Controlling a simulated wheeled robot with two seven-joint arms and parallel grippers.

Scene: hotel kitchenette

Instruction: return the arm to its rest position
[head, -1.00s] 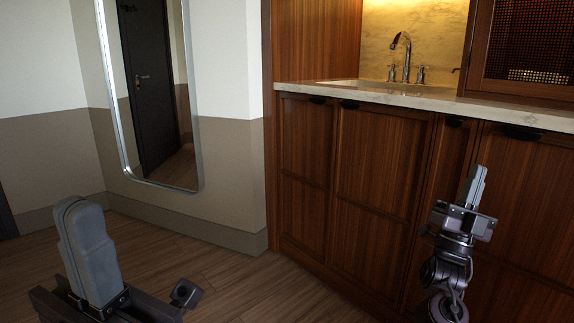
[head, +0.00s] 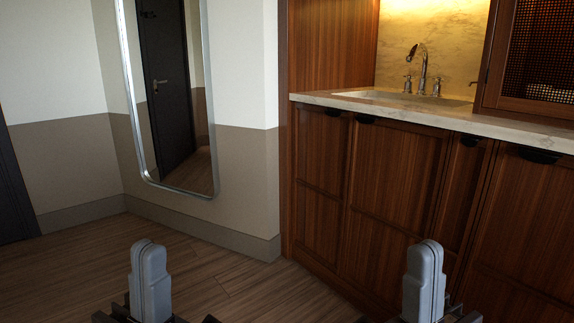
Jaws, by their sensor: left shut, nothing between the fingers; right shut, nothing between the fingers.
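My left gripper (head: 149,250) stands upright at the bottom left of the head view, its grey fingers pressed together and empty. My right gripper (head: 427,250) stands upright at the bottom right at about the same height, also shut and empty. Both are low in front of me, clear of the furniture as far as the view shows. The rest of both arms is below the picture's edge.
Wooden cabinets (head: 392,190) with a pale stone counter (head: 450,116) fill the right side. A tap (head: 424,70) stands by the sink. A tall mirror (head: 168,95) hangs on the wall to the left. The wooden floor (head: 215,288) between is clear.

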